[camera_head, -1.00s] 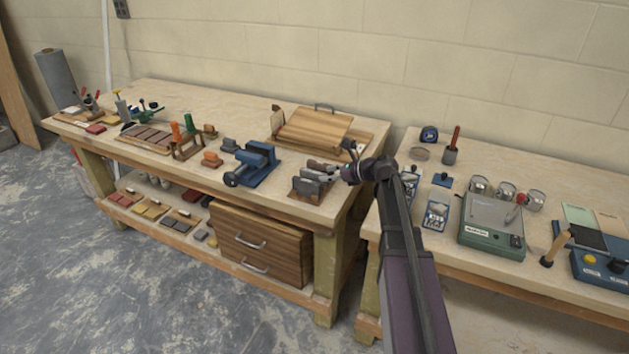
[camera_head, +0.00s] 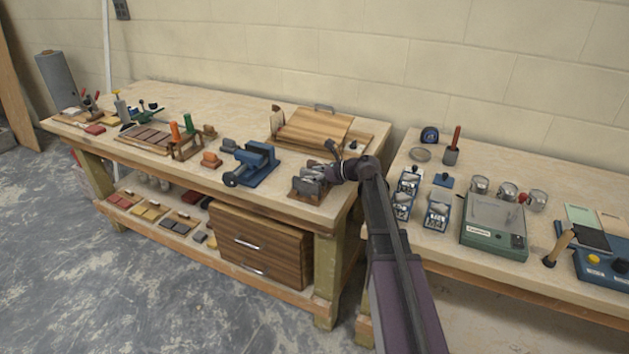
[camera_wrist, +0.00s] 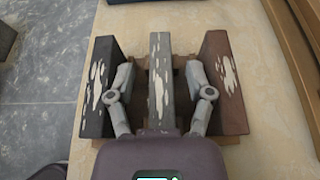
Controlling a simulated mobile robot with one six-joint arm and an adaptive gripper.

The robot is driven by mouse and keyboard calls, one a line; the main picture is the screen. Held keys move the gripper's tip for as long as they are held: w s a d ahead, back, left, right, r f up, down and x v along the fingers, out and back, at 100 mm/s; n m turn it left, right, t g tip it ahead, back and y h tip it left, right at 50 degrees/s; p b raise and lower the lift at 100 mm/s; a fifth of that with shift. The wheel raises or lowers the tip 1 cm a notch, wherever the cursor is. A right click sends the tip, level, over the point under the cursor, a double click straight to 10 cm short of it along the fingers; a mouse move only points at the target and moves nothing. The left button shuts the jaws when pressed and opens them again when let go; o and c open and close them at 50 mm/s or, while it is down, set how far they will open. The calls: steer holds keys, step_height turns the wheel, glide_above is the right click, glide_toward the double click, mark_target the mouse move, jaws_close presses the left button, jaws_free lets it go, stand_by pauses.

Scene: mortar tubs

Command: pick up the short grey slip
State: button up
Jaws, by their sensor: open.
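Three upright slips with pale worn patches stand side by side in a brown wooden rack (camera_head: 308,196) at the front right of the left bench. In the wrist view, a grey slip (camera_wrist: 160,98) is in the middle, a blackish slip (camera_wrist: 98,95) is to its left and a brown slip (camera_wrist: 226,90) to its right. My gripper (camera_wrist: 160,76) is open, with one finger in the gap on each side of the grey slip. The fingers appear clear of it. In the head view, my gripper (camera_head: 318,172) is over the rack and partly hides the slips.
A blue vise (camera_head: 254,164) stands left of the rack. A wooden board with a handle (camera_head: 314,130) lies behind. The bench's front edge is close to the rack. A second bench on the right holds a green scale (camera_head: 492,238) and metal cups.

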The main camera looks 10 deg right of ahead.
mark_target(314, 172)
stand_by(0.3)
jaws_close()
steer(key=shift+r, duration=0.15)
step_height(314, 172, up, 10)
steer(key=p, duration=1)
stand_by(0.8)
